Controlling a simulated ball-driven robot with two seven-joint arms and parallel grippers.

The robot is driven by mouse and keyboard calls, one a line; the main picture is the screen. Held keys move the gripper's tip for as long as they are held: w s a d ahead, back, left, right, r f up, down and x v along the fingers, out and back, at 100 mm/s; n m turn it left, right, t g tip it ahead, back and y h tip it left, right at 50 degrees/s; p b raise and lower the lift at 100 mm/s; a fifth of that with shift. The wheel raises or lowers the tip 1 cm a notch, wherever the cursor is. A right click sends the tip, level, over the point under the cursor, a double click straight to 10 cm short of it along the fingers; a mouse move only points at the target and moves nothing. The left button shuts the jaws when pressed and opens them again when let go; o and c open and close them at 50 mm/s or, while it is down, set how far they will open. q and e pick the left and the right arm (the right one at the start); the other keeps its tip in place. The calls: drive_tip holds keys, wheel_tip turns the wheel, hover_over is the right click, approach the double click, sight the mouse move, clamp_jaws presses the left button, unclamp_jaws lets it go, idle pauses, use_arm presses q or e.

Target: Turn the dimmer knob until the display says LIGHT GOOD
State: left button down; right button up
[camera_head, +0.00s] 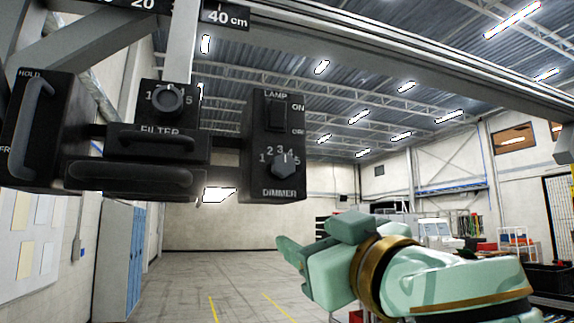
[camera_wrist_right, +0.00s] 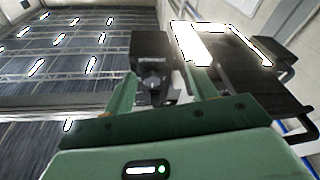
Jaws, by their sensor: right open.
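The dimmer knob (camera_head: 287,166) is a dark ridged knob low on a black box (camera_head: 257,150), below the lamp switch (camera_head: 277,114). Its pale pointer mark points up, near 3 to 4 on a 1 to 5 scale. My right gripper (camera_head: 288,256) is below the box, apart from the knob, with its fingers pointing left. In the right wrist view my right gripper (camera_wrist_right: 160,73) is open and empty, and the knob (camera_wrist_right: 153,82) shows beyond and between its fingers. No display reading is visible. My left gripper is out of view.
A filter box with a knob (camera_head: 168,98) and a handled black drawer (camera_head: 130,175) are left of the dimmer box. A hold handle (camera_head: 38,125) is at far left. A metal rail (camera_head: 360,50) runs overhead.

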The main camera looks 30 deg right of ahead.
drive_tip(key=s+r+t, duration=0.2)
drive_tip(key=s+r, duration=0.3)
drive_tip(key=r, duration=0.1)
drive_tip(key=p, duration=1.5)
approach(285, 164)
drive_tip(key=x, duration=0.4)
drive_tip(key=shift+r, duration=0.45)
drive_tip(key=p+x, duration=0.2)
drive_tip(key=p, duration=0.5)
drive_tip(key=shift+w+f, duration=0.1)
drive_tip(key=shift+w, duration=0.1)
drive_tip(key=shift+w+d+h+p, duration=0.15)
drive_tip(key=shift+w+h+p, duration=0.2)
drive_tip(key=shift+w, duration=0.45)
drive_tip(key=shift+w+r, duration=0.2)
drive_tip(key=shift+w, duration=0.35)
drive_tip(key=shift+s+m, duration=0.1)
drive_tip(key=shift+m, duration=0.2)
drive_tip(key=c, duration=1)
